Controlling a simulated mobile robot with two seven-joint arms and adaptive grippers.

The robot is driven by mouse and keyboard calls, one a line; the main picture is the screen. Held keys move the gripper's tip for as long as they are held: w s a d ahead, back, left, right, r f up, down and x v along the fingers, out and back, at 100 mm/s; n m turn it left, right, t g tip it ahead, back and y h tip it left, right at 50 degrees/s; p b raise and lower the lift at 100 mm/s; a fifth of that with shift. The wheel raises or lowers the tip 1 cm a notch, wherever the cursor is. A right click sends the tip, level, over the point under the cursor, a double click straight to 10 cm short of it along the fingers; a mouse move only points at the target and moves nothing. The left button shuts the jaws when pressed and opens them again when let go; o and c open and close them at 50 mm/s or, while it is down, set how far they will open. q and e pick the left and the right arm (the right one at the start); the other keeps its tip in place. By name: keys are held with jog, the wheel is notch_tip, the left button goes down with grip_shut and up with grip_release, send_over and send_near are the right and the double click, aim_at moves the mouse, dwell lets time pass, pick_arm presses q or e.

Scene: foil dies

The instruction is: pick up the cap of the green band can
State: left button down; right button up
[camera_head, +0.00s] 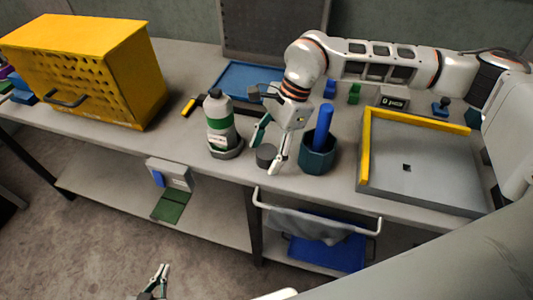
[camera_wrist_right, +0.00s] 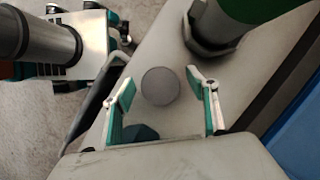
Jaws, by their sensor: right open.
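The green band can (camera_head: 221,128) stands upright in a dark grey holder (camera_head: 228,153) near the table's front edge. It also shows at the top right of the right wrist view (camera_wrist_right: 245,8). A grey round cap (camera_head: 265,158) sits on the table to the right of the can, and its round top shows in the right wrist view (camera_wrist_right: 160,87). My right gripper (camera_head: 265,152) is open above the cap, with the cap between its two fingers in the wrist view and a gap on each side. My left gripper (camera_head: 158,276) is low in front of the table; its opening is unclear.
A teal cup (camera_head: 318,160) with a blue stick (camera_head: 323,125) stands just right of my right gripper. A grey tray (camera_head: 420,165) with yellow edges lies further right. A blue tray (camera_head: 240,78) lies behind. A yellow cabinet (camera_head: 105,70) stands at left.

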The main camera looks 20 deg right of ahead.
jog(key=c, duration=0.8)
pick_arm(q)
jog(key=shift+f, duration=0.1)
pick_arm(e)
jog(key=shift+c, duration=0.2)
pick_arm(q)
jog(key=shift+s+f, duration=0.1)
pick_arm(e)
jog(key=shift+r, duration=0.1)
